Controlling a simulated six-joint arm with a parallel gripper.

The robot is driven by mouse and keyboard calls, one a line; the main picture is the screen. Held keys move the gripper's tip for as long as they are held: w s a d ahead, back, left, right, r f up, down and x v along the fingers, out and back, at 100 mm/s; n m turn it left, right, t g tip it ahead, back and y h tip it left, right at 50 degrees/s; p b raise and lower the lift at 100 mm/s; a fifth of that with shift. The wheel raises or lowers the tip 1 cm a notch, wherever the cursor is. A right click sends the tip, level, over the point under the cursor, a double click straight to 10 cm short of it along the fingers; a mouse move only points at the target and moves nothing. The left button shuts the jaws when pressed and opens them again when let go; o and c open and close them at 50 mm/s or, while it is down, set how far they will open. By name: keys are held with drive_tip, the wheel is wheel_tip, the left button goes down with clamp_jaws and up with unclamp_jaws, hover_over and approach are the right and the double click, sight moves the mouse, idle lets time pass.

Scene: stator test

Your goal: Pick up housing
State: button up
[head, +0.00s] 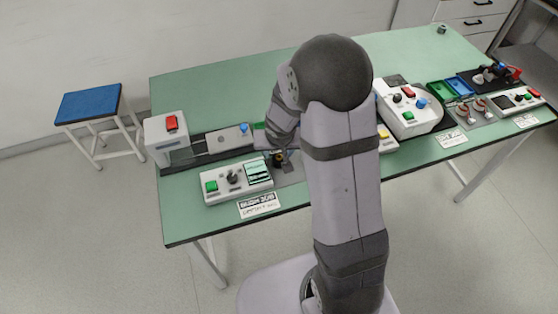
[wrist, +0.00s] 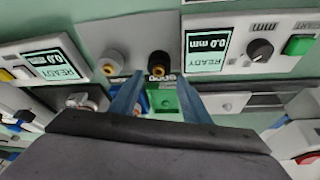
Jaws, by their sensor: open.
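I cannot tell for sure which is the housing. My gripper (wrist: 158,84) is open, its two blue-grey fingers spread. The black part lies just beyond the fingertips, and the grey part is to the left. Between the fingers shows a green fixture (wrist: 166,103), with nothing gripped. In the head view my arm hides most of this spot.
A control box with a green button, knob and display (head: 236,182) stands left of the arm on the green table (head: 200,92). A white press-like unit with a red switch (head: 167,138) stands behind it. More control boxes (head: 408,107) and trays crowd the right side. The rear table is mostly clear.

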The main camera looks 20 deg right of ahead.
sight(279, 156)
drive_tip(key=shift+b+x, duration=0.95)
drive_tip(key=shift+x, duration=1.8)
drive_tip(key=shift+d, duration=0.1)
drive_tip(key=c, duration=0.8)
